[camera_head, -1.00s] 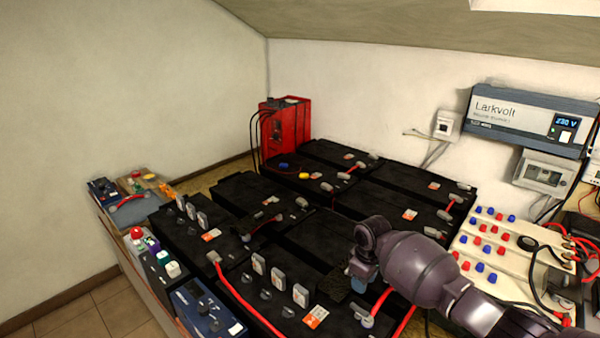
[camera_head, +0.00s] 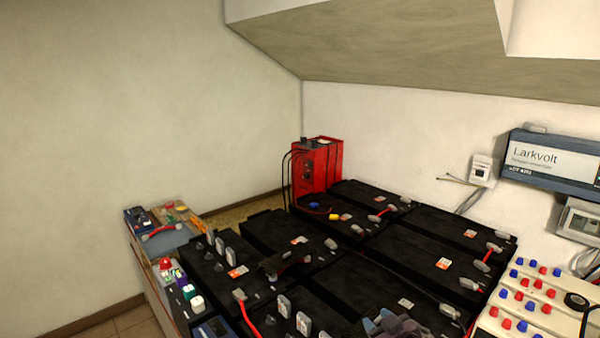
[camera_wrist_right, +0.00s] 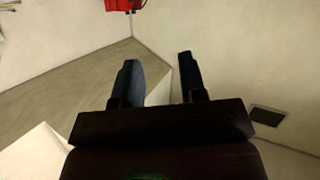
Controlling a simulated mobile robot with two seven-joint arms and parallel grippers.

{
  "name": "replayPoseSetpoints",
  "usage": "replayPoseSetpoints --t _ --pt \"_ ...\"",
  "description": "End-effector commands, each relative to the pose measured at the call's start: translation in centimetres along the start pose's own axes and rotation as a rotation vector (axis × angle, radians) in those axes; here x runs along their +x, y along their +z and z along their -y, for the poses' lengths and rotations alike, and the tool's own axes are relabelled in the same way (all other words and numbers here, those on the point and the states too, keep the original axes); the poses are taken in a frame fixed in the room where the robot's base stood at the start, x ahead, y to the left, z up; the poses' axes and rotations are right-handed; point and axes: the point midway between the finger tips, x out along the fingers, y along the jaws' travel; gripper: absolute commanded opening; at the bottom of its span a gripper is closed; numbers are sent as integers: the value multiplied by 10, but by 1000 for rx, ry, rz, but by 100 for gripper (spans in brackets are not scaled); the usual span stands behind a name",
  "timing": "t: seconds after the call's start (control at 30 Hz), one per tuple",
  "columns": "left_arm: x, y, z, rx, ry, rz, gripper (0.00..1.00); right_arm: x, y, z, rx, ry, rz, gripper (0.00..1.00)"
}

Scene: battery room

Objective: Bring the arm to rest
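My right gripper (camera_wrist_right: 160,78) shows in the right wrist view with its two dark fingers apart and nothing between them. Bare wall and sloping ceiling lie beyond it. In the head view, only a small grey-blue part of the right gripper (camera_head: 390,325) shows at the bottom edge, in front of the black batteries (camera_head: 345,290). My left gripper is in neither view.
Several black batteries with red cables fill the bench. A red box (camera_head: 318,166) stands at the back. A tray with a blue meter (camera_head: 138,217) is at the left. A Larkvolt unit (camera_head: 555,162) hangs at the right above a terminal board (camera_head: 528,300).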

Motion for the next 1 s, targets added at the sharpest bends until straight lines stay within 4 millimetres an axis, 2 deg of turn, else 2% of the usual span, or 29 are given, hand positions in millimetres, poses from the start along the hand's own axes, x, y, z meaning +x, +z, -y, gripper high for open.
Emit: replayPoseSetpoints --t 0.03,0.17,0.37,0.6,0.7,0.83,1.0 --pt "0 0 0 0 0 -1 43 -16 12 1 20 19 -12 38" --pt "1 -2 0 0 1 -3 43 -53 36 0 57 71 -39 38" --pt "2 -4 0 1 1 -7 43 -113 84 -1 104 150 -5 38" --pt "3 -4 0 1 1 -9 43 -188 159 8 178 221 144 38" --pt "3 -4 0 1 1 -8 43 -213 188 16 205 234 210 38" --pt "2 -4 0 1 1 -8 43 -234 210 26 225 239 263 38" --pt "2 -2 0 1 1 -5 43 -243 219 29 230 240 286 38"
